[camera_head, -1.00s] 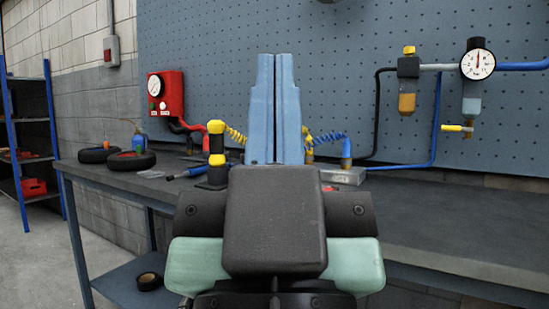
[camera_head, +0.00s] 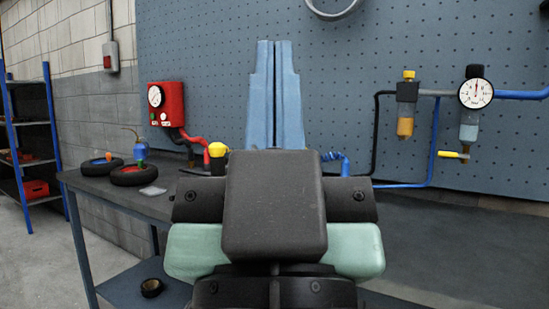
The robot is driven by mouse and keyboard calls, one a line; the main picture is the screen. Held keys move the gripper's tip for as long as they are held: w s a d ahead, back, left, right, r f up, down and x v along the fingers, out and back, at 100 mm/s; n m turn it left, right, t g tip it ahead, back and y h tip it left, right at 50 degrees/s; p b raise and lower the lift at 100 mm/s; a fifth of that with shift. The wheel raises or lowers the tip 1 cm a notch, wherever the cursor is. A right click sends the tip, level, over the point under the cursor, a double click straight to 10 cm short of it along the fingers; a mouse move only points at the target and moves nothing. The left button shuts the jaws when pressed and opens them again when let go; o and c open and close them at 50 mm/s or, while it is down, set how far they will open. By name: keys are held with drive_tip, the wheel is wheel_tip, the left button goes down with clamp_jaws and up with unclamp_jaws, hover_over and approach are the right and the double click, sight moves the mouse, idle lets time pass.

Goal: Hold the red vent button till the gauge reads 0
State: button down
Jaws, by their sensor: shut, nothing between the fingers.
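A red wall box (camera_head: 167,108) on the left of the pegboard carries a round white gauge (camera_head: 155,96). Small button-like spots show below the gauge, one of them green; I cannot make out the red vent button for certain. Another white gauge (camera_head: 475,93) sits on the air line at the right, its thin needle pointing roughly up; its exact reading is too small to tell. My gripper (camera_head: 275,45) is in the middle of the view, its blue fingers pointing up and shut together, empty. It stands between the two gauges in the picture and appears apart from both.
The dark bench (camera_head: 440,240) runs across behind my arm. Two black wheels (camera_head: 133,175) and a small blue bottle (camera_head: 141,151) lie at its left end. Red and blue hoses run behind my arm. A blue shelf rack stands far left. The bench's right side is clear.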

wheel_tip(320, 180, up, 29)
drive_tip(key=p, duration=2.6)
